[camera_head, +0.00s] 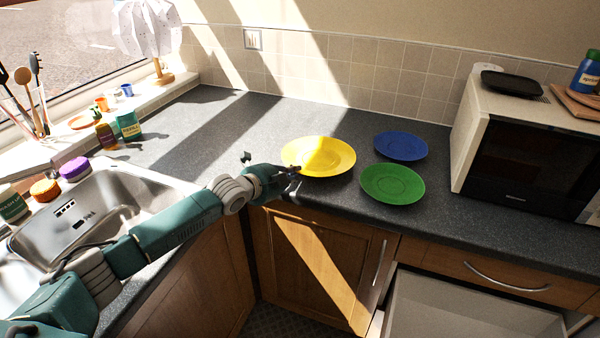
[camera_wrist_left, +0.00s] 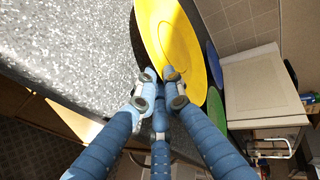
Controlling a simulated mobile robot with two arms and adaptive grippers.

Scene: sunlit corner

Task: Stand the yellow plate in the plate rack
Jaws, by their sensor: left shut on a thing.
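The yellow plate (camera_head: 326,158) is over the dark worktop near its front edge, lying roughly flat, partly in sunlight. My left gripper (camera_head: 293,171) is shut on the plate's near left rim. In the left wrist view, the gripper's fingers (camera_wrist_left: 162,90) meet at the rim of the yellow plate (camera_wrist_left: 172,40). A dark shadow shows beside the plate there; I cannot tell whether the plate is clear of the worktop. I can make out no plate rack in either view. My right gripper is not in view.
A green plate (camera_head: 392,184) and a blue plate (camera_head: 401,146) lie just right of the yellow one. A microwave (camera_head: 520,145) stands farther right. An open drawer (camera_head: 470,308) juts out below. The sink (camera_head: 100,210) is at left. The worktop behind the yellow plate is clear.

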